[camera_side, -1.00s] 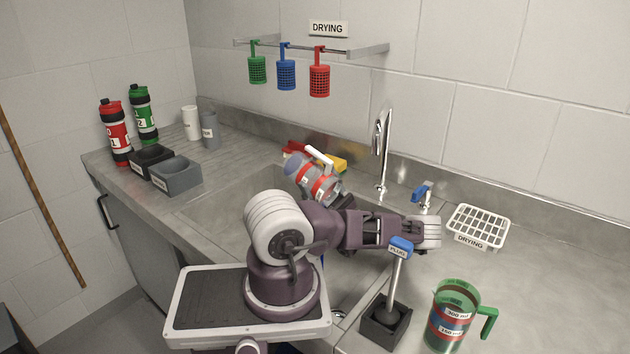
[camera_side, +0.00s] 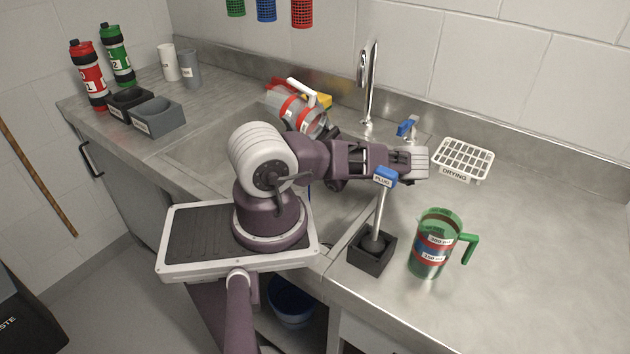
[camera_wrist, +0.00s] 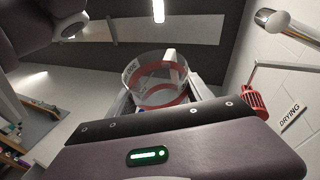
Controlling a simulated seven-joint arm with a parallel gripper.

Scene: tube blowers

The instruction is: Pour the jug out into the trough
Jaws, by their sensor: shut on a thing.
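The clear jug (camera_side: 300,112) with red bands and a white handle is held over the steel sink trough (camera_side: 205,150). It lies tilted, its wide end up and to the left in the side view. My gripper (camera_side: 327,132) is shut on the jug near its lower right end; my arm partly hides the grip. In the wrist view the jug (camera_wrist: 155,85) stands between the fingers, with its round rim and red bands showing. I cannot tell how much liquid is in it. No stream shows.
A tap (camera_side: 370,85) stands behind the trough.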

